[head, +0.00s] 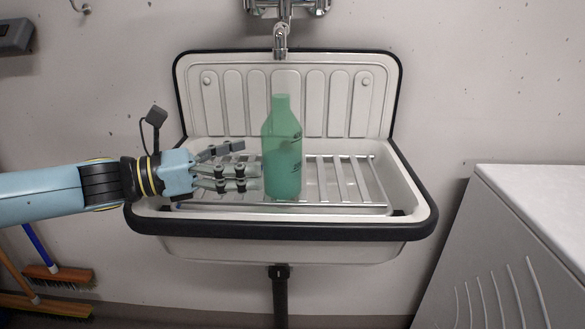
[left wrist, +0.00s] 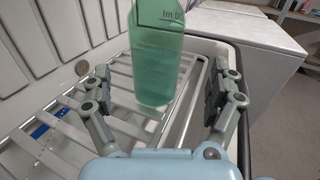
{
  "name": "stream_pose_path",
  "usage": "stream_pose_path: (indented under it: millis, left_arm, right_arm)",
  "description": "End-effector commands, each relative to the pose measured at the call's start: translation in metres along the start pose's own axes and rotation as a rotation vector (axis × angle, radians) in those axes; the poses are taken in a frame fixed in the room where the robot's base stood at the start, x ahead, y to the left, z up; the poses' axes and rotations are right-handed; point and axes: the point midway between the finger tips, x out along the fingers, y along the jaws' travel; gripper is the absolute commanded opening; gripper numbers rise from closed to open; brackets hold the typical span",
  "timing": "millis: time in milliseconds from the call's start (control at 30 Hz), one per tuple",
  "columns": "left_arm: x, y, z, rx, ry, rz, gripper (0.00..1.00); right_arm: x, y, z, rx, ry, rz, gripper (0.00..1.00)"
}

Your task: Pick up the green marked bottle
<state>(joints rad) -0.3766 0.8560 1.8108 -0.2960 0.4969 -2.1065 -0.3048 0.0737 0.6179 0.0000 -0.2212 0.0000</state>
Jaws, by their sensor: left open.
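The green bottle (head: 282,150) with dark markings stands upright on the metal rack in the sink. It also shows in the left wrist view (left wrist: 155,62), with its top cut off by the frame edge. My left gripper (head: 250,178) is at the left of the bottle, low beside its body, pointing right. In the left wrist view its fingers (left wrist: 163,95) are spread wide, with the bottle beyond and roughly between their tips. Nothing is held. My right gripper is in neither view.
The white sink (head: 215,250) has a black rim and a rack (head: 345,180) of bars. A tap (head: 280,40) hangs above the bottle. A white appliance (head: 530,200) stands at the right. Brooms (head: 58,275) lean at the lower left.

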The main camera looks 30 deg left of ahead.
Motion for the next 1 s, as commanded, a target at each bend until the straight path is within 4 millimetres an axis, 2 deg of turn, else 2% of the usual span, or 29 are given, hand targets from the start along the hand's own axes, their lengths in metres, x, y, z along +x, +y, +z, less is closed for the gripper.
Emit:
stream_pose_path:
  millis: [67,400,533,700,1000]
  left_arm:
    - [0.009,0.000,-0.004,0.001,-0.004,-0.003,0.92]
    - [0.037,0.004,-0.003,0.002,-0.006,0.001,0.92]
    - [0.053,0.007,-0.002,0.000,-0.007,0.003,0.92]
    - [0.067,0.006,0.001,-0.002,-0.007,0.001,0.92]
    - [0.072,0.006,-0.001,-0.002,-0.002,0.001,0.92]
  right_arm:
    - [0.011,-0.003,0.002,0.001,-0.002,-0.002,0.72]
    - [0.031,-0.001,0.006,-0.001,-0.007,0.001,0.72]
    - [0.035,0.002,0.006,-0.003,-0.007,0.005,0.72]
    - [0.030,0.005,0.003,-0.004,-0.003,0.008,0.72]
    - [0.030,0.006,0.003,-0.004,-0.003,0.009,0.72]
